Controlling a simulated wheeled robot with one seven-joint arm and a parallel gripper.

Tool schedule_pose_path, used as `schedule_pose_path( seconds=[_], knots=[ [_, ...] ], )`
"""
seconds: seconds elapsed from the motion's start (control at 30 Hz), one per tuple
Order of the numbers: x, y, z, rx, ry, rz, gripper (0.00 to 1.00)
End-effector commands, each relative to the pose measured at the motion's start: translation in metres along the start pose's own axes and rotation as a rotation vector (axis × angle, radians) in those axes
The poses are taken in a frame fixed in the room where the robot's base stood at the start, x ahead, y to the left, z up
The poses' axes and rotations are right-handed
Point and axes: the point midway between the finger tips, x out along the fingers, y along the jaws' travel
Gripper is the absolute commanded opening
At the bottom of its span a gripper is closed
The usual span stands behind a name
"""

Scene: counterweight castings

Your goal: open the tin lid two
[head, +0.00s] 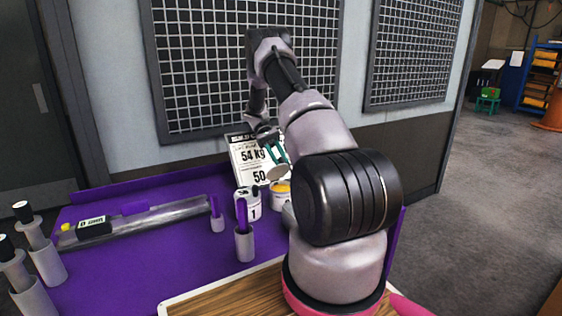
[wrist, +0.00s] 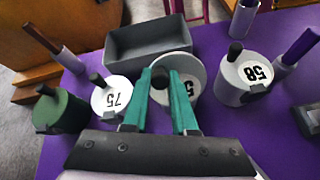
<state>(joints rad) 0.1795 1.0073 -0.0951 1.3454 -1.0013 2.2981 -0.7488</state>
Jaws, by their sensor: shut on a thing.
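My gripper (head: 273,152) has green fingers, which also show in the wrist view (wrist: 160,90). It is shut on the dark knob of a pale round lid (head: 278,173). The lid also shows in the wrist view (wrist: 186,72), its number partly hidden by a finger. In the head view the lid is tilted and apart from an open tin with yellow inside (head: 281,187), just below it. This tin's label is mostly hidden by my arm. Beside it stands a white tin marked 1 (head: 249,206); in the wrist view a tin's lid marked 58 (wrist: 252,73) is on.
Purple rods in grey holders (head: 244,240) and a metal beam (head: 140,220) are at left. A weight sign (head: 243,158) stands behind.

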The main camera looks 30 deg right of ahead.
Motion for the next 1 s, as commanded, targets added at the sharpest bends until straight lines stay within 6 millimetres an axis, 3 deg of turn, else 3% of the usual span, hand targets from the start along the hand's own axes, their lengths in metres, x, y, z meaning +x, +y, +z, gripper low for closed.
schedule_pose_path(
  seconds=[0.5,0.53,0.6,1.0],
  knots=[
    [-0.0006,-0.0006,-0.0006,-0.001,-0.019,0.005,0.0],
    [-0.0006,-0.0006,-0.0006,-0.001,-0.019,0.005,0.37],
    [-0.0006,-0.0006,-0.0006,-0.001,-0.019,0.005,0.56],
    [-0.007,0.0001,-0.0013,-0.001,-0.017,0.007,0.56]
  ],
)
